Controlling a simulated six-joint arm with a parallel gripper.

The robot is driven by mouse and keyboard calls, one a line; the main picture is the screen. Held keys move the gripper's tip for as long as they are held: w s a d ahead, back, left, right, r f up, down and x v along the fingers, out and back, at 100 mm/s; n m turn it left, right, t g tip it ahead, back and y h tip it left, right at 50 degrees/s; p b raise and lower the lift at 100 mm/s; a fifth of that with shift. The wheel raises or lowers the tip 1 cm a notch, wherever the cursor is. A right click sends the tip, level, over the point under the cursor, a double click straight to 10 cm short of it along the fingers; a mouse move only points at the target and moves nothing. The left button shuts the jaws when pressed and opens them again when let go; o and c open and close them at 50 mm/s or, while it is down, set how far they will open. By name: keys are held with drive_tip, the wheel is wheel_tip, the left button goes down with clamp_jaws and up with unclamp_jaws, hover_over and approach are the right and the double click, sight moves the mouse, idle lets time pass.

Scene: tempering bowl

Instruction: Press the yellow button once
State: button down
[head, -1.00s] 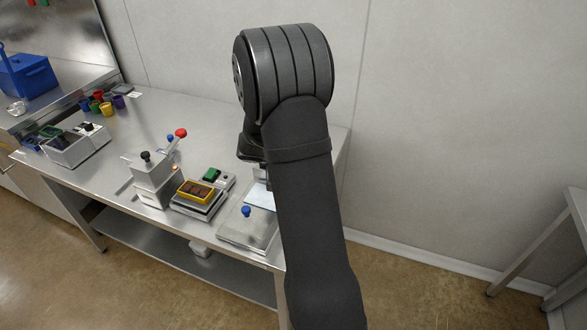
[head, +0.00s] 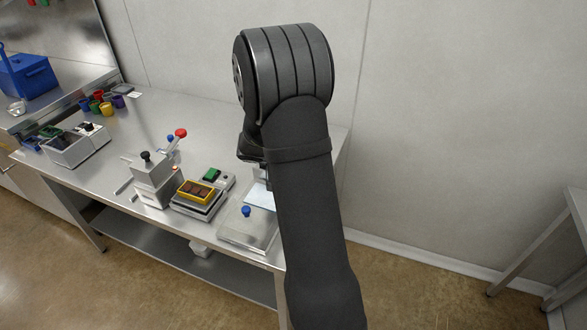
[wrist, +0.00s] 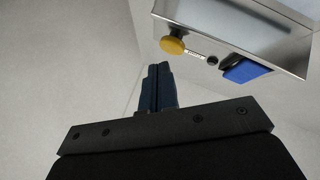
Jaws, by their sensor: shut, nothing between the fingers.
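The yellow button (wrist: 173,45) is a round knob on the face of a steel box (wrist: 245,38) in the upper part of the wrist view. My gripper (wrist: 158,68) is shut and empty, its dark blue fingers side by side. In that view the fingertips appear just below the button, with a visible gap between them; the distance in depth is hard to tell. In the head view my arm hides the gripper tips and the yellow button.
Beside the button are a small label, a dark round fitting and a blue part (wrist: 246,71). In the head view the steel table (head: 130,150) holds a lever device (head: 153,178), a yellow tray (head: 197,191) and a plate with a blue knob (head: 246,211).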

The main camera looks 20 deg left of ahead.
drive_tip(key=shift+f, duration=0.2)
idle(0.6)
drive_tip(key=shift+f, duration=0.25)
drive_tip(key=shift+f, duration=0.9)
idle(1.0)
drive_tip(key=shift+r, duration=1.35)
drive_tip(key=shift+r, duration=2.5)
drive_tip(key=shift+r, duration=1.9)
